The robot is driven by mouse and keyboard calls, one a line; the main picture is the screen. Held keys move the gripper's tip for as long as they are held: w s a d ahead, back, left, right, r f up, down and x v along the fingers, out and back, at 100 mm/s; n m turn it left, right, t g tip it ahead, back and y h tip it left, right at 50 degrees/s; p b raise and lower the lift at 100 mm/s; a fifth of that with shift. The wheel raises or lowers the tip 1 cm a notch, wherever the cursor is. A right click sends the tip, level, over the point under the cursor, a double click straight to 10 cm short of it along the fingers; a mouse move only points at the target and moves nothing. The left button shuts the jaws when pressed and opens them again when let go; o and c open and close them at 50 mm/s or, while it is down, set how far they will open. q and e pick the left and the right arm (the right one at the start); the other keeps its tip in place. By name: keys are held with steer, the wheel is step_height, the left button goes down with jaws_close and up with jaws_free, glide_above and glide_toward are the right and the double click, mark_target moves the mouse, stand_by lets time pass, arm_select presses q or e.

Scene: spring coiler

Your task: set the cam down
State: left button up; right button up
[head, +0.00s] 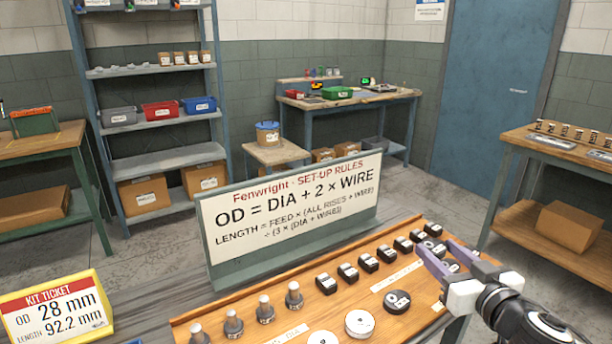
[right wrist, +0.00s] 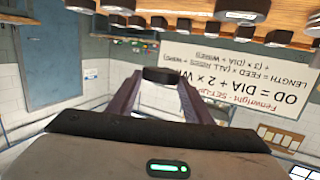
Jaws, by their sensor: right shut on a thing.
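My right gripper (head: 438,247) is over the right end of the wooden board (head: 225,320) in the head view. A dark disc with a hole (head: 397,301) and a pale disc (head: 360,323) lie on the board's front part. My left gripper is not in view.
Several dark blocks (head: 348,273) stand in a row on the board, with several metal pegs (head: 264,309) at its left. A rules sign (head: 290,215) stands behind the board. A yellow kit ticket (head: 57,310) reads OD 28 mm, length 92.2 mm.

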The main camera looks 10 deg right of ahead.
steer(key=shift+n+y, duration=0.5)
steer(key=shift+y, duration=0.3)
steer(key=s+a+f, duration=0.1)
steer(key=s+a, duration=0.1)
steer(key=a, duration=0.1)
steer(key=s+a+f, duration=0.2)
steer(key=s+a, duration=0.1)
steer(key=s+a+f, duration=0.2)
steer(key=a, duration=0.2)
steer(key=shift+s+f, duration=0.25)
steer(key=shift+s, duration=0.15)
steer(key=s+a+r, duration=0.1)
steer(key=s+a, duration=0.1)
steer(key=s, duration=0.3)
steer(key=s+a+r+m+h, duration=0.1)
steer(key=s+a, duration=0.2)
steer(key=s, duration=0.3)
steer(key=shift+r+h, duration=0.3)
steer(key=shift+r, duration=0.05)
steer(key=shift+a, duration=0.15)
